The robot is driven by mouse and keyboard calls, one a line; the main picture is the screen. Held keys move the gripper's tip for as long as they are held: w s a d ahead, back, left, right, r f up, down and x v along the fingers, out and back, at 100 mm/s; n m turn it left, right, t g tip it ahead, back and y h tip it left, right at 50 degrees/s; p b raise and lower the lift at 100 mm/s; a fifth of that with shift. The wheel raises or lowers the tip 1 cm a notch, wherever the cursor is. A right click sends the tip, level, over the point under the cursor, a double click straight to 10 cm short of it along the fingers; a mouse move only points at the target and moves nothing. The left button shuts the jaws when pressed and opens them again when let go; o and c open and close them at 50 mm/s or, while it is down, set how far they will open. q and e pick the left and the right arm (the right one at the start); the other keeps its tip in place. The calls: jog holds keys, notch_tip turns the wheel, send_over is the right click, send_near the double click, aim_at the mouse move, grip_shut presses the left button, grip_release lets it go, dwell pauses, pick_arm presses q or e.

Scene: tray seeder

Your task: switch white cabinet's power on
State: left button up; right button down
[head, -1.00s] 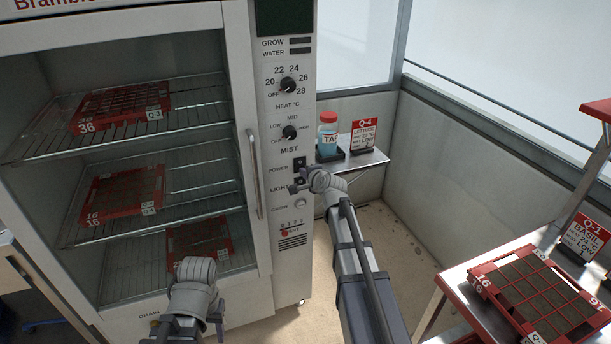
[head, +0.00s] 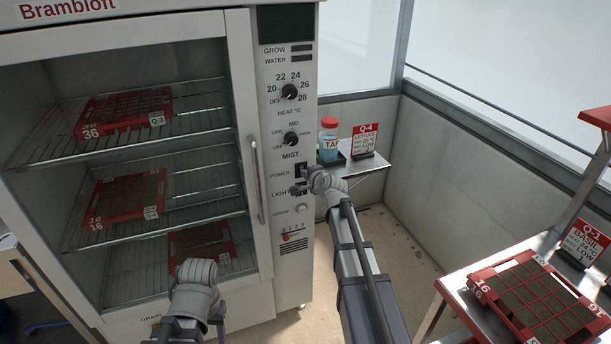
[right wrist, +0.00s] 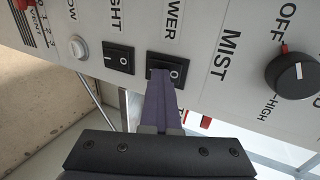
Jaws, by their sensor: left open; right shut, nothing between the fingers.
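The white cabinet (head: 237,75) stands at the left with its glass door closed and a dark display (head: 286,23) above the control panel. The black POWER rocker switch (head: 300,169) sits above the LIGHT switch; in the right wrist view the POWER switch (right wrist: 167,64) shows a 0 at one end. My right gripper (right wrist: 163,82) is shut and empty, its purple fingertips overlapping the edge of the POWER switch and hiding part of it. I cannot tell whether they touch. In the head view my right gripper (head: 298,189) is at the panel. My left gripper (head: 217,309) is open, low before the cabinet.
The LIGHT switch (right wrist: 118,57) is close beside the POWER switch, and the MIST knob (right wrist: 292,72) is on the other side. A red-capped bottle (head: 328,141) stands on a small shelf right of the cabinet. A red tray (head: 487,298) lies on the right bench.

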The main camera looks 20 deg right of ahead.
dwell(0.3)
jog(key=f+p+v, duration=0.1)
jog(key=p+v, duration=0.3)
jog(key=v, duration=1)
jog(key=shift+s, duration=0.2)
jog(key=shift+f, duration=0.1)
jog(key=shift+s+a+f+b, duration=0.15)
jog(key=shift+f+b, duration=0.25)
jog(key=shift+f, duration=0.25)
